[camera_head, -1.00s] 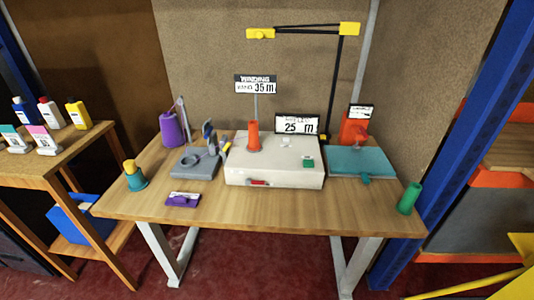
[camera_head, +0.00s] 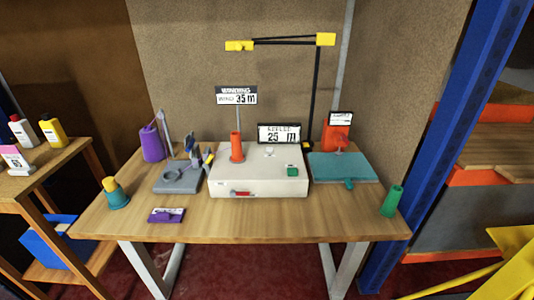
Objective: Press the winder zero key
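The winder is a white box (camera_head: 240,183) on the wooden table, with an orange cone (camera_head: 236,147) standing on its top. A green key (camera_head: 292,170) sits on the right of its top, and a small pale part (camera_head: 270,152) sits farther back. Their labels are too small to read, so I cannot tell which is the zero key. A red part (camera_head: 240,194) is on the front face. A display (camera_head: 279,134) behind the box reads 25 m. A sign (camera_head: 236,95) on a post reads "WINDING" and 35 m. Neither of my grippers is in view.
A grey device (camera_head: 178,178) stands left of the winder and a teal plate device (camera_head: 342,168) right. A black lamp arm (camera_head: 313,90) rises behind.

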